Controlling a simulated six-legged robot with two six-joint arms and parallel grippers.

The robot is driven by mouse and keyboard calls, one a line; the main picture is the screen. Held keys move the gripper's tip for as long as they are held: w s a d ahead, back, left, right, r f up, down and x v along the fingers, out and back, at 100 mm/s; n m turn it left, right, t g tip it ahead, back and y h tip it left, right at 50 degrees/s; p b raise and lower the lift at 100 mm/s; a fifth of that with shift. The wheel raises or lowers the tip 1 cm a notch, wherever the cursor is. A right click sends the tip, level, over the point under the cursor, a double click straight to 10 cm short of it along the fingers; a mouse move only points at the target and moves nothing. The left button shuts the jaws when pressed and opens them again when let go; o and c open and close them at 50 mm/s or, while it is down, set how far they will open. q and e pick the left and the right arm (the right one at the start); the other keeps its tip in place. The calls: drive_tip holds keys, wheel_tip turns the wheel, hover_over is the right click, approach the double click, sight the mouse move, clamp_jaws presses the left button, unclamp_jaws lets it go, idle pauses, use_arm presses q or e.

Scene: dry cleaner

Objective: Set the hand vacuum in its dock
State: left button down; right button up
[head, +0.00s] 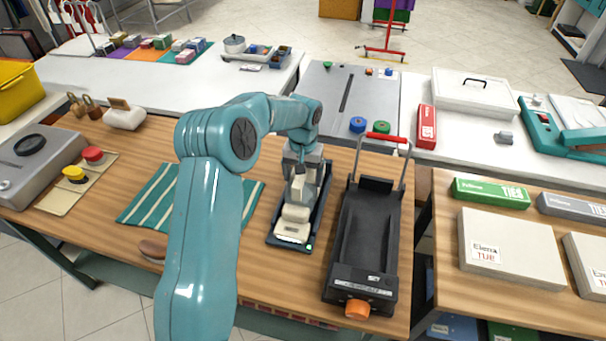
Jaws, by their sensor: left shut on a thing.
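The hand vacuum (294,222) is cream-white and lies lengthwise within the outline of a narrow dark-blue dock (319,205) on the wooden table. A small green light shows at the dock's near right corner. My left gripper (300,190) comes down from above and is shut on the vacuum, around its upper part. The gripper and wrist hide the vacuum's far end and part of the dock. Whether the vacuum rests fully on the dock's floor I cannot tell. My right gripper is not in view.
A black cart-like device (367,240) with a red handle stands close to the right of the dock. A green striped cloth (150,195) lies to the left, partly behind my arm. A brown-handled brush (153,247) lies near the front edge. White boxes (510,246) sit on the right table.

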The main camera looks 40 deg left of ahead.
use_arm(q)
unclamp_jaws()
drive_tip(key=shift+f, duration=0.1)
wheel_tip(320, 180, up, 16)
drive_tip(key=shift+r, duration=0.25)
